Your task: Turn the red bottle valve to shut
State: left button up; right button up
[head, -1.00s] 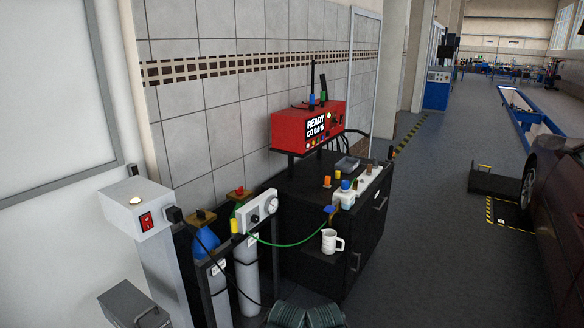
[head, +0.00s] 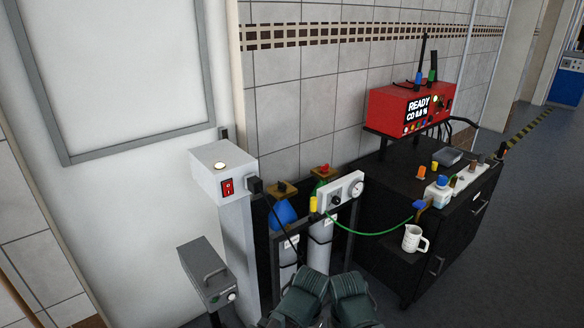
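The red bottle valve (head: 323,169) sits on top of a gas bottle with a green shoulder (head: 318,184), behind the white gauge panel. Beside it, to the left, a blue-shouldered bottle (head: 282,214) carries a brown-yellow valve (head: 282,188). The white panel (head: 341,192) with a round gauge and a black knob partly hides the green-shouldered bottle.
A white post box (head: 222,172) with a red switch stands left of the bottles, and a grey case (head: 206,272) is in front of it. A black cabinet (head: 390,208) with a red analyser (head: 408,104) and a mug (head: 414,239) stands right. A green hose (head: 372,233) spans between. Open floor lies right.

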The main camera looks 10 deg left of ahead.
aim_at(324, 168)
jog(key=i+l+u, duration=0.15)
jog(key=i, duration=0.35)
jog(key=i+l+u, duration=0.2)
jog(key=i, duration=0.3)
jog(key=j, duration=0.1)
